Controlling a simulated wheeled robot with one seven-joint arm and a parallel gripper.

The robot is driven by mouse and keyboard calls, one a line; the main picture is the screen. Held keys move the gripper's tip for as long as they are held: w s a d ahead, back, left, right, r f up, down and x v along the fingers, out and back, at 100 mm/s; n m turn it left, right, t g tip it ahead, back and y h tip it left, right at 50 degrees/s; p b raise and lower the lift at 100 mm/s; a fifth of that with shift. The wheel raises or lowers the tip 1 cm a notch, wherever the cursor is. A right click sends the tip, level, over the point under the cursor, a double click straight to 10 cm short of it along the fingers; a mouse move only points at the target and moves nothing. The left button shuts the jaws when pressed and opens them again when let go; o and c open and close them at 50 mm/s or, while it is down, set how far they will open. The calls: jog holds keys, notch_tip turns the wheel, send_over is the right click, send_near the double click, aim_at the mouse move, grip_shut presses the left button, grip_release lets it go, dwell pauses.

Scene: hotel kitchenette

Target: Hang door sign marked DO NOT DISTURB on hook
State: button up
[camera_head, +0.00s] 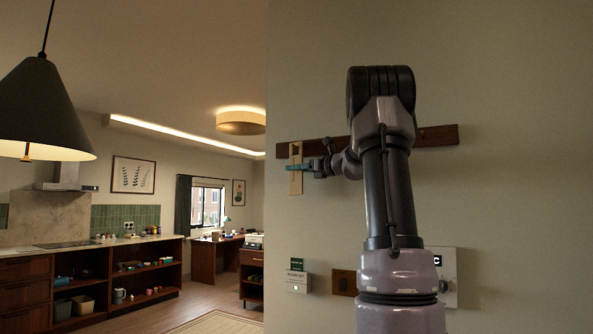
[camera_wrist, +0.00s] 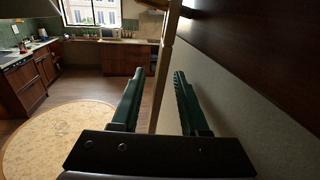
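A narrow tan door sign (camera_head: 296,184) is upright in front of the left end of a dark wooden rail (camera_head: 437,136) on the wall. Its lettering cannot be read. In the wrist view the sign (camera_wrist: 164,55) shows nearly edge-on, between the green fingers of my gripper (camera_wrist: 160,73). The fingers are apart, with a visible gap on each side of the sign. In the head view my gripper (camera_head: 300,167) is level with the sign's middle. The sign's top overlaps the rail; the hook and how the sign is held there cannot be made out.
Below the rail are a small green plate (camera_head: 297,264), a pale plate (camera_head: 297,282), a brown plate (camera_head: 344,282) and a white panel (camera_head: 449,264). The wall is close on the right in the wrist view. Open floor (camera_head: 205,277) lies left, beyond the wall's edge.

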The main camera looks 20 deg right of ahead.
jog(key=v, duration=1.1)
jog(key=s+a+f+n+g, duration=0.2)
jog(key=s+a+f+n, duration=0.15)
jog(key=a, duration=0.35)
jog(key=s+a+f+n+g, duration=0.2)
jog(key=s+a+f+n, duration=0.15)
jog(key=a, duration=0.25)
jog(key=s+a+f+n+g, duration=0.3)
jog(key=a+n, duration=0.1)
jog(key=a, duration=0.3)
jog(key=s+a+f+n+h, duration=0.2)
jog(key=s+f+n+h, duration=0.1)
jog(key=s+f+n, duration=0.3)
jog(key=s+a+f+n+g+h, duration=0.1)
jog(key=s+a+f+n+h, duration=0.1)
jog(key=s+f+n, duration=0.4)
jog(key=s+n+h, duration=0.1)
jog(key=s+n, duration=0.2)
jog(key=s, duration=0.2)
jog(key=shift+s+a+f+g, duration=0.25)
jog(key=shift+s+f+g, duration=0.05)
jog(key=shift+s+f, duration=0.1)
